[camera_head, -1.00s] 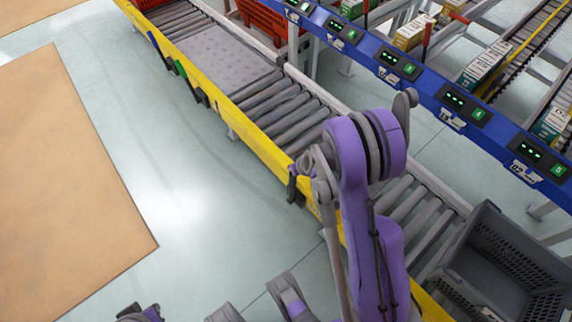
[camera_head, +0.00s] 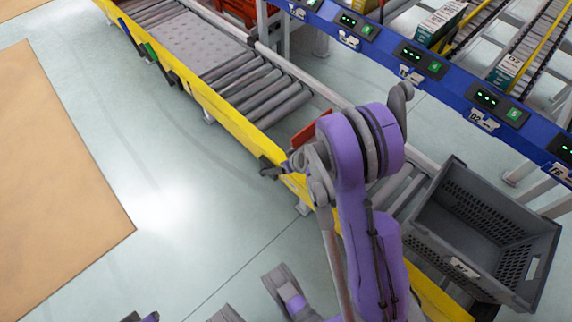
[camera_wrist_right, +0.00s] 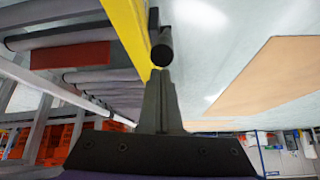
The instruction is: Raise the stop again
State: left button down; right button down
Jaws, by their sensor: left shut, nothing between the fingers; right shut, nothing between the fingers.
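The stop, a red plate (camera_head: 312,130), stands among the rollers behind the yellow rail, partly hidden by my purple arm. In the right wrist view, which is upside down, the red plate (camera_wrist_right: 72,56) sticks out from the upper side of the rollers. A black lever (camera_head: 268,166) sits on the rail's outer side. My right gripper (camera_wrist_right: 160,75) is shut and empty; its tips are close to the lever's round black end (camera_wrist_right: 162,50), contact unclear. My left gripper (camera_head: 276,275) appears low, small and shut.
A grey tote (camera_head: 455,265) sits on the rollers at the right. A blue rail (camera_head: 450,85) with lit displays runs behind. A perforated plate (camera_head: 195,45) lies farther up the conveyor. Open floor and a tan floor area (camera_head: 50,170) lie at the left.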

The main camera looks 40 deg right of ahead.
jog(key=shift+s+f+g, duration=0.3)
jog(key=shift+s+f, duration=0.25)
jog(key=shift+s, duration=0.35)
jog(key=w+r+p, duration=0.1)
jog(key=r, duration=0.1)
jog(key=w+d+r+p, duration=0.1)
jog(key=w+r, duration=0.1)
jog(key=shift+w+r+p, duration=0.1)
jog(key=shift+r+p, duration=0.2)
jog(key=shift+p, duration=0.1)
jog(key=s+r+p, duration=0.1)
jog(key=s+r, duration=0.2)
jog(key=s, duration=0.5)
jog(key=shift+a+r, duration=0.2)
jog(key=shift+w, duration=0.1)
